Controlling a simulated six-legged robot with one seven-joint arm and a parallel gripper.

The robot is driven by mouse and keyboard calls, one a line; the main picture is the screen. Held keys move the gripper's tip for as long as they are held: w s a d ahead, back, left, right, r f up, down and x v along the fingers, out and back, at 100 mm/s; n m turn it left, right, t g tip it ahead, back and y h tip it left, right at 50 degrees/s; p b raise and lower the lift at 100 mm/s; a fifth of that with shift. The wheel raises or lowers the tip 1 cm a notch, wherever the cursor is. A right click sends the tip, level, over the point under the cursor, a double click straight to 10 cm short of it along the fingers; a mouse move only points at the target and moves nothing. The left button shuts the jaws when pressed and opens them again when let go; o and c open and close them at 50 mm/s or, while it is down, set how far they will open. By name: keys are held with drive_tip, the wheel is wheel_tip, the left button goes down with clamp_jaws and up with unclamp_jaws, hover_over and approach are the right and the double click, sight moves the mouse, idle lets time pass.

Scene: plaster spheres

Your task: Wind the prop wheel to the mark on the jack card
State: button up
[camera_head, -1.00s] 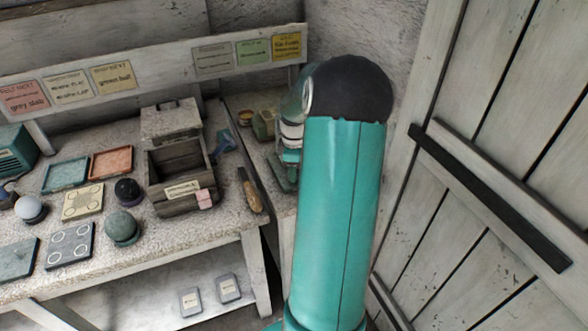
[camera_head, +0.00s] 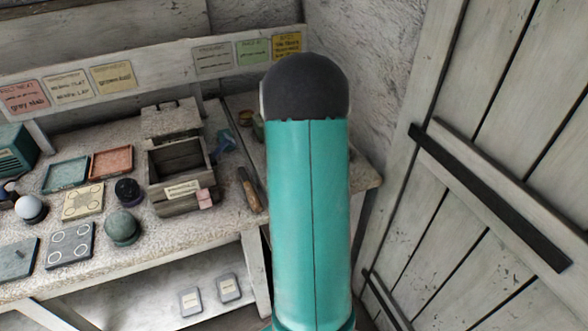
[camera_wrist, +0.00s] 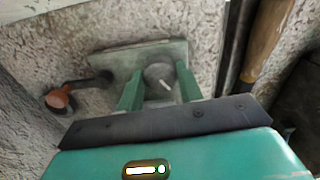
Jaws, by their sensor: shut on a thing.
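In the wrist view, a round grey knob with a white line, which looks like the prop wheel (camera_wrist: 158,79), sits on a pale plate (camera_wrist: 108,60). My gripper (camera_wrist: 160,72) has its two green fingers either side of it and is shut on it. The white line slants. In the head view my arm hides the wheel and my gripper. Cards (camera_head: 250,52) hang on the back rail. Their text is too small to tell which is the jack card, and I cannot make out its mark.
In the wrist view, a dark lever with an orange knob (camera_wrist: 58,99) lies left of the wheel, and a wooden handle (camera_wrist: 268,40) is at right. In the head view, an open wooden box (camera_head: 180,180) and several trays and spheres cover the bench. A plank door (camera_head: 480,150) stands at right.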

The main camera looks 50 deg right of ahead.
drive_tip(key=m, duration=0.5)
drive_tip(key=shift+w+m, duration=0.1)
drive_tip(key=shift+m, duration=0.2)
drive_tip(key=m, duration=0.9)
drive_tip(key=shift+m, duration=0.4)
drive_tip(key=m, duration=0.5)
drive_tip(key=shift+f, duration=0.1)
drive_tip(key=m, duration=1.6)
drive_tip(key=shift+m, duration=0.4)
drive_tip(key=m, duration=0.4)
drive_tip(key=shift+m, duration=0.4)
